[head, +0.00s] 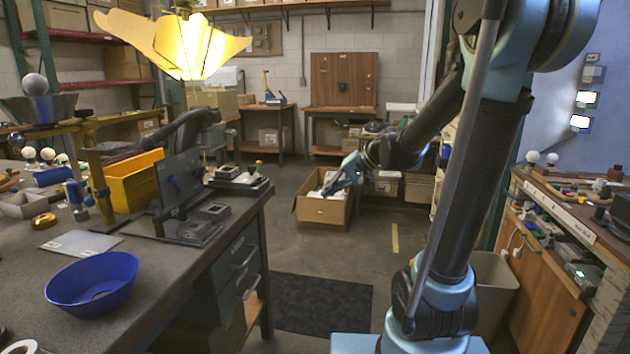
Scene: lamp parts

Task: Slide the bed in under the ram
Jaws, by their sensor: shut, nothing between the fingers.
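I cannot tell for sure which part is the bed or which is the ram. My gripper (328,191) hangs at the end of my arm, shut and empty. In the picture it overlaps an open cardboard box on the floor, well right of the bench and apart from the fixture.
The left bench (150,275) also carries a blue bowl (93,284), a yellow bin (133,180) and a grey sheet (82,243). The cardboard box (322,211) sits on the floor beyond the dark mat (320,303). A lit lamp (190,45) hangs above. A cluttered wooden bench (545,265) stands right.

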